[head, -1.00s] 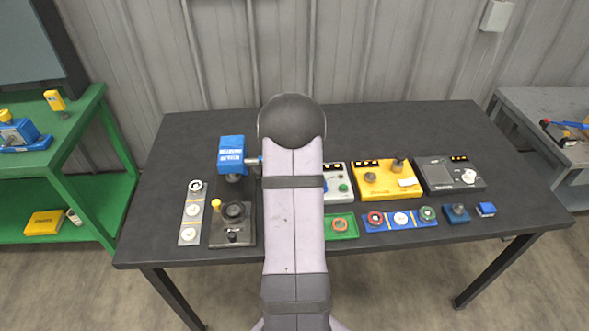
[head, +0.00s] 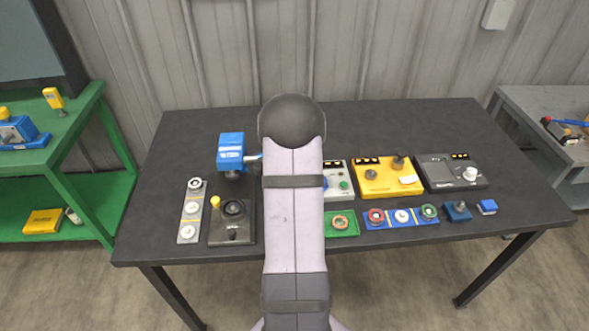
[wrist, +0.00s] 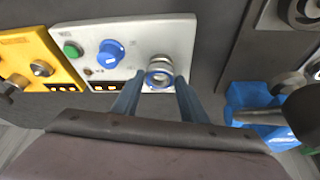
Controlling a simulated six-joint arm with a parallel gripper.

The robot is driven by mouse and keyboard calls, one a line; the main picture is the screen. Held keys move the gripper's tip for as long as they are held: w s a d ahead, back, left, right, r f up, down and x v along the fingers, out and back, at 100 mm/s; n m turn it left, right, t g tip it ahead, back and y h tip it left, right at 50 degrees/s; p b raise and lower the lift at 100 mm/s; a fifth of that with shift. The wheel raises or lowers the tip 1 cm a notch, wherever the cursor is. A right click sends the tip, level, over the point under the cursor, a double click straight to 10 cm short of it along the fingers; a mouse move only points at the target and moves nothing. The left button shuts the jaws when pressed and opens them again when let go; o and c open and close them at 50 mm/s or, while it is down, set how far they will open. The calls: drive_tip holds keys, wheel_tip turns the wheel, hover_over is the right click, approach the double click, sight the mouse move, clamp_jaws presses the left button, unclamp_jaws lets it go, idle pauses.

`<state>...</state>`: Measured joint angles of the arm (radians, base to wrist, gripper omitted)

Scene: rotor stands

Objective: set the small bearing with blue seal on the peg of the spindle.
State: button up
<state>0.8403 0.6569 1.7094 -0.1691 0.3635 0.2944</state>
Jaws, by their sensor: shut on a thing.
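My gripper (wrist: 160,91) shows in the wrist view as two blue-grey fingers, shut on the small bearing with blue seal (wrist: 159,79). The bearing is a silver ring with blue in it, between the fingertips. It is over the end of a white unit (wrist: 140,35) that has a blue knob and a green button. A pale round part shows around the bearing's far side. I cannot tell whether the bearing touches it, and any spindle peg under the bearing is hidden. In the head view my arm covers the gripper, the bearing and part of the white unit (head: 337,166).
A yellow unit (head: 372,189) and a dark grey unit (head: 437,175) stand to the right. A blue-headed device (head: 231,146) stands close left of my arm. In front are a blue tray (head: 389,222), a green tray (head: 340,235) and a grey strip (head: 190,222). The table's back is clear.

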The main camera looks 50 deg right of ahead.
drive_tip(key=shift+f+b, duration=0.65)
drive_tip(key=shift+f, duration=0.05)
idle(1.4)
idle(0.3)
drive_tip(key=o, duration=1.2)
drive_tip(key=shift+o, duration=0.5)
drive_tip(key=o, duration=0.4)
drive_tip(key=shift+c, duration=0.2)
drive_tip(key=shift+r, duration=0.1)
wheel_tip(320, 180, up, 8)
drive_tip(key=p, duration=0.5)
drive_tip(key=shift+p, duration=0.3)
